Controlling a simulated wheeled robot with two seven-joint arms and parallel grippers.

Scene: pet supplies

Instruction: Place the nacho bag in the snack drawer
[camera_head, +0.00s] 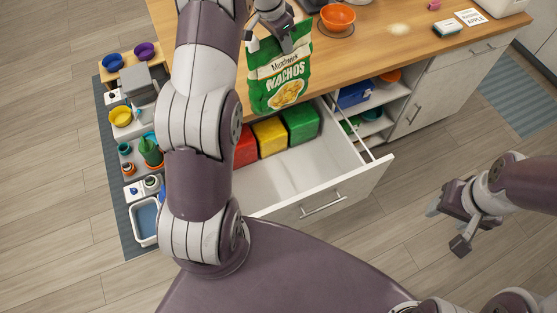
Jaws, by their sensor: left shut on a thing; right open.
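The green nacho bag (280,78) hangs upright with its "NACHOS" label facing me. My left gripper (287,42) is shut on its top edge. The bag is over the back part of the open snack drawer, near the counter's front edge; I cannot tell its exact height above the drawer. The white drawer (290,178) is pulled out. It holds a red box (245,148), a yellow box (270,135) and a green box (301,124) in a row towards the back. Its front part is empty. My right gripper (449,226) is open and empty, right of the drawer over the floor.
The wooden counter (390,52) carries an orange bowl (338,17) and small items. Open shelves (374,113) stand right of the drawer, beside a closed cabinet. A mat with bowls and a blue basin (145,220) lies left. My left arm hides the drawer's left side.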

